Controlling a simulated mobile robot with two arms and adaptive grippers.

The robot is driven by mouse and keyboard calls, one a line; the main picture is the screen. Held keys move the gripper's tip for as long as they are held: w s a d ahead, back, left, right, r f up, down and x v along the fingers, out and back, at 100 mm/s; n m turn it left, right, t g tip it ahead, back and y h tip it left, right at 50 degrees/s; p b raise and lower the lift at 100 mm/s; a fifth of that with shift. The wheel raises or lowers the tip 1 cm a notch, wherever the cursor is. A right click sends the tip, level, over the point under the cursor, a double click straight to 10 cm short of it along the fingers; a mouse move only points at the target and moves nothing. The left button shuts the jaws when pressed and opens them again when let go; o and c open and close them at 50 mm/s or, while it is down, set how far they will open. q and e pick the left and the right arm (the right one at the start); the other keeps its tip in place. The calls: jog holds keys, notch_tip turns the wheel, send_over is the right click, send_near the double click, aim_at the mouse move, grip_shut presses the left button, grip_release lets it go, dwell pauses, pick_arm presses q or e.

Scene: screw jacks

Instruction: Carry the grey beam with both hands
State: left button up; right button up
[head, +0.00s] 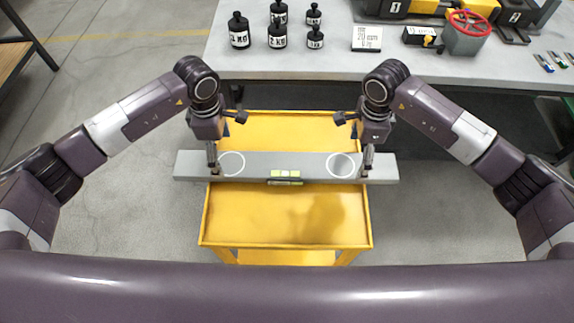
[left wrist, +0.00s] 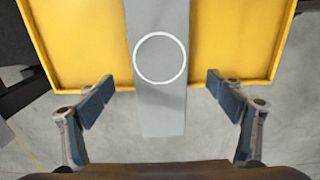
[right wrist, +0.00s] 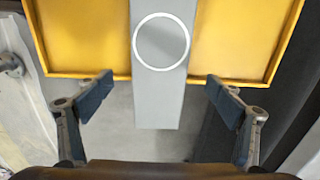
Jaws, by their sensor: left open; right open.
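The grey beam (head: 310,168) lies across the yellow cart (head: 270,225), with both ends sticking out past its sides. It has two white rings and a small yellow-green level at its middle (head: 285,176). My left gripper (head: 226,142) is open above the beam's left part. In the left wrist view the beam (left wrist: 160,110) runs between its spread fingers, apart from both. My right gripper (head: 356,143) is open above the beam's right part. In the right wrist view the beam (right wrist: 155,100) also lies between the fingers, touching neither.
A grey workbench (head: 300,65) stands behind the cart. Bare floor lies left of the cart.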

aim_at(226, 164)
pick_arm(q)
jog(key=shift+f, duration=2.75)
pick_arm(e)
jog(key=shift+f, duration=2.7)
pick_arm(q)
jog(key=shift+c, duration=0.3)
pick_arm(e)
jog(key=shift+c, duration=0.3)
pick_arm(q)
jog(key=c, duration=2.1)
pick_arm(e)
jog(key=c, duration=2.1)
pick_arm(q)
jog(key=shift+w+r, duration=0.2)
jog(key=shift+r, duration=0.1)
pick_arm(e)
jog(key=shift+w+r, duration=0.25)
